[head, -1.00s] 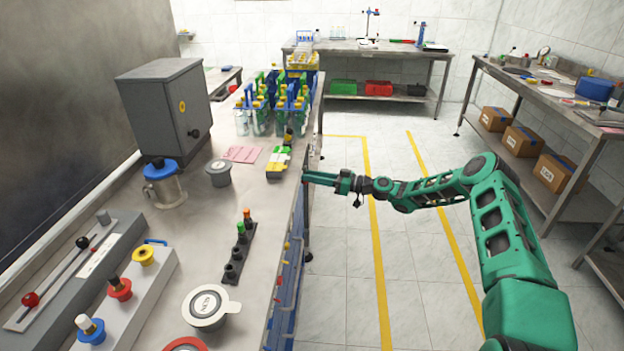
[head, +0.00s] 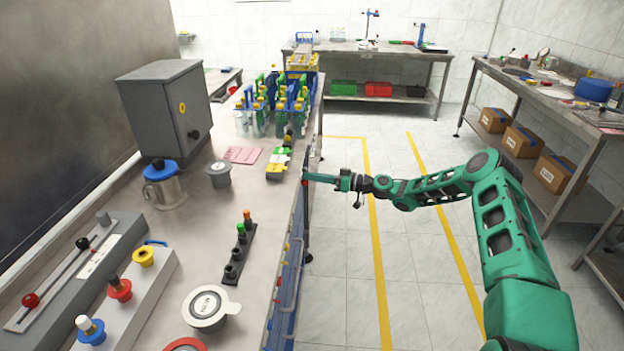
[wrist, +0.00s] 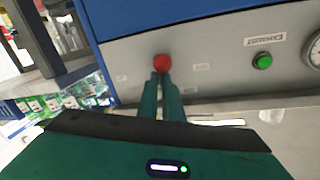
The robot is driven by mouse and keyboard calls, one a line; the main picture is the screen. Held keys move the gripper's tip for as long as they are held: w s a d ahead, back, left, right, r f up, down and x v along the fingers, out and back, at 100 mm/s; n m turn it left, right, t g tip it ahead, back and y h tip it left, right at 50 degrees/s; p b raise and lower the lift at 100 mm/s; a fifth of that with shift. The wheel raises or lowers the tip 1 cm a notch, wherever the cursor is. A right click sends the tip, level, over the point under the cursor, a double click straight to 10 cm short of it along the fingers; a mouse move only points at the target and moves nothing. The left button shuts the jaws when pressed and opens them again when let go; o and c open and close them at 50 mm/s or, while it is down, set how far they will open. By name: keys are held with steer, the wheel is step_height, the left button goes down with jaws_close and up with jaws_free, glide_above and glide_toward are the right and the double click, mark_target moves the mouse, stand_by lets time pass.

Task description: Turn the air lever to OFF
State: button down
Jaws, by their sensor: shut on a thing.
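The air lever's red knob (wrist: 162,62) shows in the wrist view on a grey panel (wrist: 210,65), right at the tips of my gripper (wrist: 161,76). The two green fingers are close together and shut on the knob. The lever's shaft is hidden behind the fingers. Small labels sit on the panel on either side of the knob, too small to read. In the head view my gripper (head: 306,177) reaches left to the right-hand side of the long bench; the knob (head: 304,183) barely shows there.
A green button (wrist: 264,62) below an "EXHAUST" label and a gauge (wrist: 314,45) are right of the lever. The long bench (head: 225,210) carries bottles, a grey cabinet (head: 168,105) and plungers. The floor (head: 345,270) beside the bench is clear.

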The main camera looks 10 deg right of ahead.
steer(key=m, duration=0.1)
steer(key=s+m, duration=0.1)
steer(key=m+g+h, duration=0.1)
steer(key=m, duration=0.1)
steer(key=shift+s+a+f, duration=0.1)
steer(key=shift+s+f, duration=0.05)
steer(key=shift+f, duration=0.15)
steer(key=shift+m, duration=0.3)
steer(key=c, duration=1.8)
jaws_free()
steer(key=v, duration=1)
steer(key=shift+d+r, duration=0.2)
steer(key=shift+d, duration=0.2)
steer(key=shift+o, duration=0.3)
